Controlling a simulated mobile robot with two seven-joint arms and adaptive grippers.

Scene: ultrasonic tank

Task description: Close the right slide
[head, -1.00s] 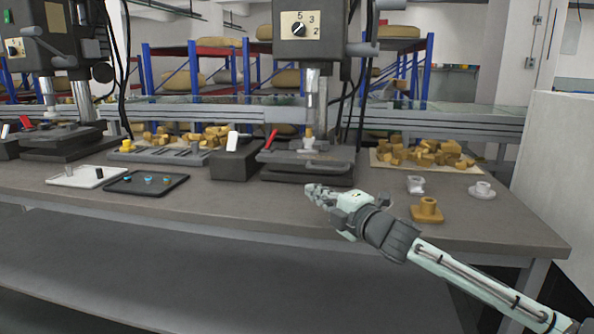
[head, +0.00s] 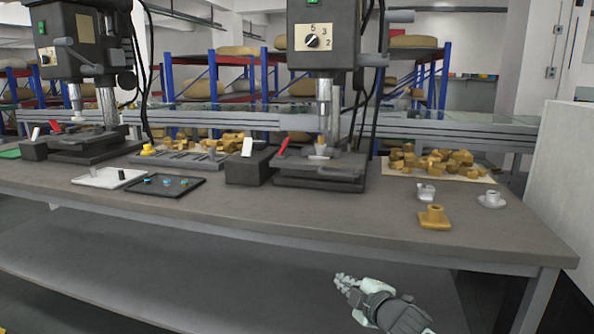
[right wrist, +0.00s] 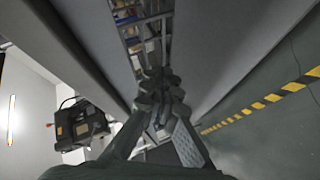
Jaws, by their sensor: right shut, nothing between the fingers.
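The right machine (head: 325,45) stands on the bench, a dark drill-press-like unit with a dial on its front. At its base is the right slide (head: 320,166), a flat grey plate with a front handle, lying level over a dark block. How far in it sits is hard to tell. A red lever (head: 283,146) stands at its left. My right gripper (head: 343,281) is shut and empty, in front of and below the bench's front edge, well apart from the slide. Its shut fingers also show in the right wrist view (right wrist: 158,82). My left gripper is not in view.
A dark box with a white switch (head: 249,167) stands left of the slide. A yellow flanged part (head: 434,218) and white parts (head: 491,200) sit at the bench's right. A black tray (head: 163,186) lies further left. The bench's front strip (head: 310,215) is clear.

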